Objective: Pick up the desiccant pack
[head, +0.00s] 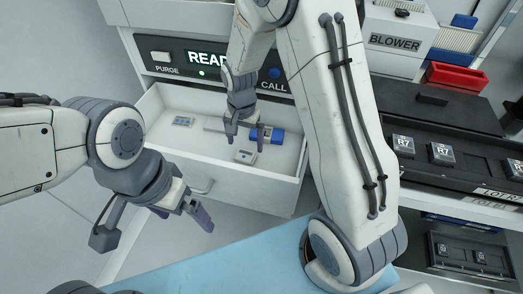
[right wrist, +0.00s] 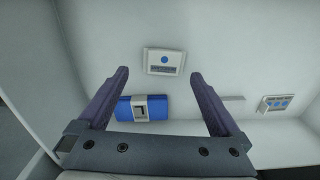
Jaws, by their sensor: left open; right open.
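A flat pale pack with one blue dot (right wrist: 164,61) lies in the drawer, just beyond and between my right fingertips in the right wrist view; it also shows in the head view (head: 245,157). Its print is too small to read, so I cannot tell for certain which item is the desiccant pack. My right gripper (head: 246,141) is open and empty above the drawer floor; its fingers also show in the right wrist view (right wrist: 160,76). A blue item with a pale label (right wrist: 134,113) lies nearer the gripper's base. My left gripper (head: 184,216) is open and empty outside the drawer.
The open white drawer (head: 250,189) has raised walls. It also holds a pale card with several blue marks (right wrist: 277,103) and a thin grey strip (right wrist: 232,98). A panel reading READY (head: 204,58) is above. Black trays (head: 450,178) stand at the right.

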